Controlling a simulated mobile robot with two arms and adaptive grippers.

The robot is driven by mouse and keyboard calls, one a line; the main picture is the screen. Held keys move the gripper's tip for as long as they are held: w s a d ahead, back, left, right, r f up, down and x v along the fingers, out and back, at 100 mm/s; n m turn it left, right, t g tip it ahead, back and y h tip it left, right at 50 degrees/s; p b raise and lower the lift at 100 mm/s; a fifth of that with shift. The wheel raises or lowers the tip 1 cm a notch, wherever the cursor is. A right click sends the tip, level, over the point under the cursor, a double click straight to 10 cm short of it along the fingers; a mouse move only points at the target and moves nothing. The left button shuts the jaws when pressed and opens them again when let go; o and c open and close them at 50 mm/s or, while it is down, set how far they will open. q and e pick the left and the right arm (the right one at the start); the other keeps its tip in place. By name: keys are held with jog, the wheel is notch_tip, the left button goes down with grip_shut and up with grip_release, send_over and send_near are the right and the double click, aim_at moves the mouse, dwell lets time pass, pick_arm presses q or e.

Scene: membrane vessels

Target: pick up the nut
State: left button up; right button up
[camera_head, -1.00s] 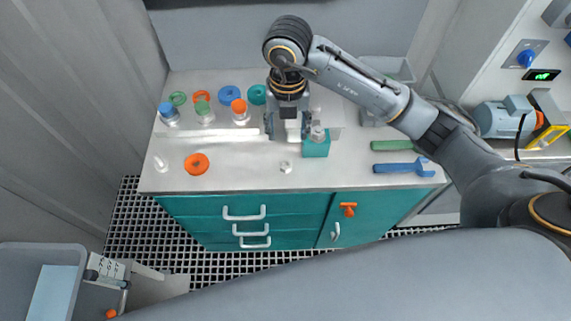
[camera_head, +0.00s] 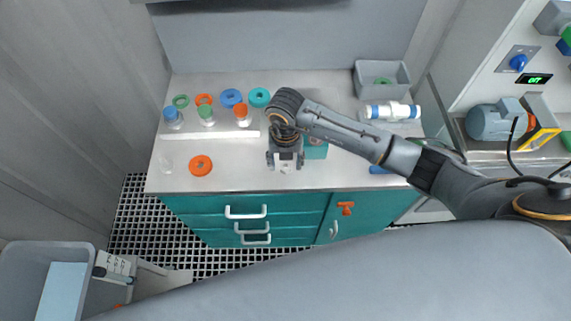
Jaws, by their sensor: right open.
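The nut (camera_head: 284,169) is a small pale metal piece on the light worktop (camera_head: 230,180), near its front edge. My right gripper (camera_head: 285,162) points down over it from above. Its fingers are open, one to each side of the nut in the picture. The gripper partly hides the nut, and I cannot tell whether the fingers touch it. My left gripper is not in view.
A teal block (camera_head: 317,151) stands close right of my right gripper. An orange ring (camera_head: 201,166) lies to the left. Capped bottles (camera_head: 206,116) and coloured rings (camera_head: 231,98) stand behind. A grey bin (camera_head: 382,74) is at the back right.

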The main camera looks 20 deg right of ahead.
grip_shut()
dwell(0.3)
jog(key=shift+w+r+b, duration=0.1)
jog(key=shift+r+b, duration=0.4)
jog(key=s+a+r+b, duration=0.3)
jog(key=s+r, duration=0.9)
jog(key=s, duration=0.1)
jog(key=shift+s+a, duration=0.35)
